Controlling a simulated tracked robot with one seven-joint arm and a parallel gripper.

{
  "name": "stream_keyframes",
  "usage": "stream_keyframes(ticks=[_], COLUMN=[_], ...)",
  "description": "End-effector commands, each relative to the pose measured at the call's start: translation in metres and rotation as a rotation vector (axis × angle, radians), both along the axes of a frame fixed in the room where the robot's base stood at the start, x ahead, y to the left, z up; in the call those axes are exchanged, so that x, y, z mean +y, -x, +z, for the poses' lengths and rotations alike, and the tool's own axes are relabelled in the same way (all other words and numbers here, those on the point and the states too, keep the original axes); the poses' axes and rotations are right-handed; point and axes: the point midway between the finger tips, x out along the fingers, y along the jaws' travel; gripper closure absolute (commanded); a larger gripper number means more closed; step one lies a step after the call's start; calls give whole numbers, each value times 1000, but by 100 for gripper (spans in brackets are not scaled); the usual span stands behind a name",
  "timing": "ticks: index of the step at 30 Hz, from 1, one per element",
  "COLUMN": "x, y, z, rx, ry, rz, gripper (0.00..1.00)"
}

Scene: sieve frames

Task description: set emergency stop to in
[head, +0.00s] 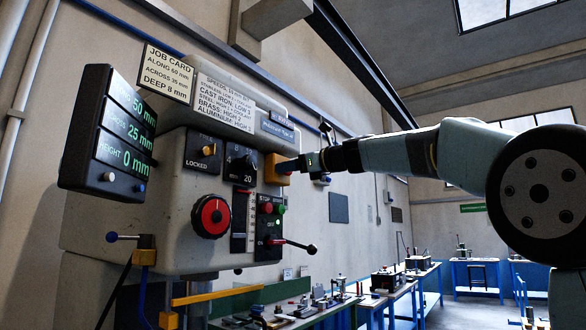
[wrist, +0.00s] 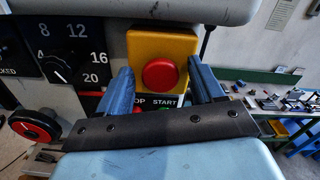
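The emergency stop is a round red button (wrist: 160,74) on a yellow box (wrist: 146,45) in the wrist view. In the head view the yellow box (head: 271,170) sits on the right side of the grey machine head, with the button mostly hidden by my gripper. My gripper (head: 292,165) points at the box from the right. In the wrist view my gripper (wrist: 161,68) is open, one blue finger either side of the button and nothing held between them. I cannot tell whether a finger touches the box, or how deep the button sits.
Workbenches (head: 400,290) stand behind on the right.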

Motion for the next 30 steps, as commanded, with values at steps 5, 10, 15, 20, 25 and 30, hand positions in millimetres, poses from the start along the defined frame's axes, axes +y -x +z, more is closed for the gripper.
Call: stream_keyframes(ticks=[5,10,15,20,25,30], x=[0,-4,-22,-49,-78,-101], y=[0,2,13,30,47,61], z=[0,0,0,0,-1,-1], rx=[1,1,0,-1,0,0], ry=[1,1,2,1,2,0], rz=[0,-1,-2,-2,-2,-2], gripper=[31,31,31,31,31,31])
